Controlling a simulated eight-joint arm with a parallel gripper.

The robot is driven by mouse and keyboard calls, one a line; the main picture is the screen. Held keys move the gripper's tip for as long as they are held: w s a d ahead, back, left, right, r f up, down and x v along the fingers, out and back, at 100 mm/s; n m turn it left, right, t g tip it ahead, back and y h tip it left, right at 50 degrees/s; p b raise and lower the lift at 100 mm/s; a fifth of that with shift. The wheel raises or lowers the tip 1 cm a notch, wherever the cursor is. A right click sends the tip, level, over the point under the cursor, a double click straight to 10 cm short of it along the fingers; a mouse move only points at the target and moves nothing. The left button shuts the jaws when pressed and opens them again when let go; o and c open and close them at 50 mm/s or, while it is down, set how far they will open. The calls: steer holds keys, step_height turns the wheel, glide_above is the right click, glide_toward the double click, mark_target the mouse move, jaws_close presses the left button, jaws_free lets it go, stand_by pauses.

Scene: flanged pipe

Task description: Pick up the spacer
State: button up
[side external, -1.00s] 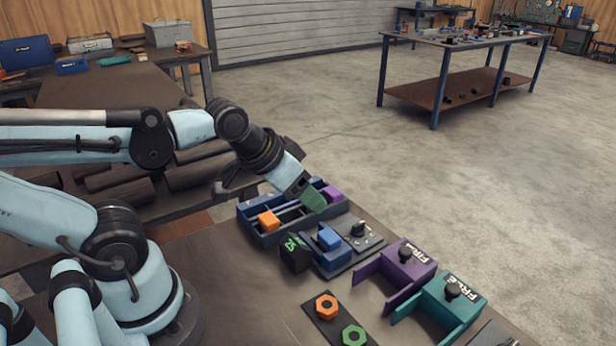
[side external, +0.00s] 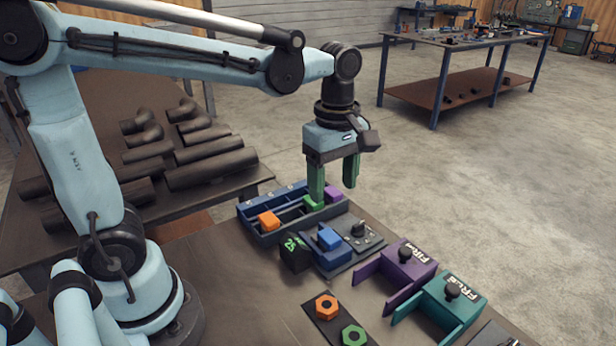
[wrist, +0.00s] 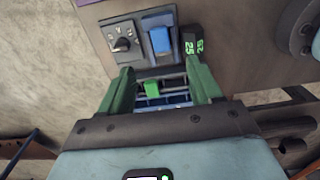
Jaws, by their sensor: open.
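No part is labelled as the spacer, so I cannot tell for certain which one it is. A blue divided tray (side external: 268,241) holds an orange block (side external: 268,221), a green block (side external: 312,203) and a purple block (side external: 331,194). My gripper (side external: 334,186) points down above the tray's right part, green fingers apart with nothing between them. One finger stands over the green block in the side view and partly overlaps it. In the wrist view the green block (wrist: 152,88) shows between the open fingers (wrist: 160,72), beyond them. Its height gap to the fingertips is unclear.
A blue block (side external: 328,237) sits on a plate beside a black dial (side external: 358,230). A black block with green 25 markings (side external: 295,254) stands left of it. Purple (side external: 408,266) and teal (side external: 460,300) fixtures and orange (side external: 326,307) and green (side external: 353,336) hex parts lie nearer.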

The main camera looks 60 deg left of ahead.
mark_target(330, 237)
steer(key=shift+f, duration=5.95)
steer(key=shift+c, duration=0.2)
jaws_close()
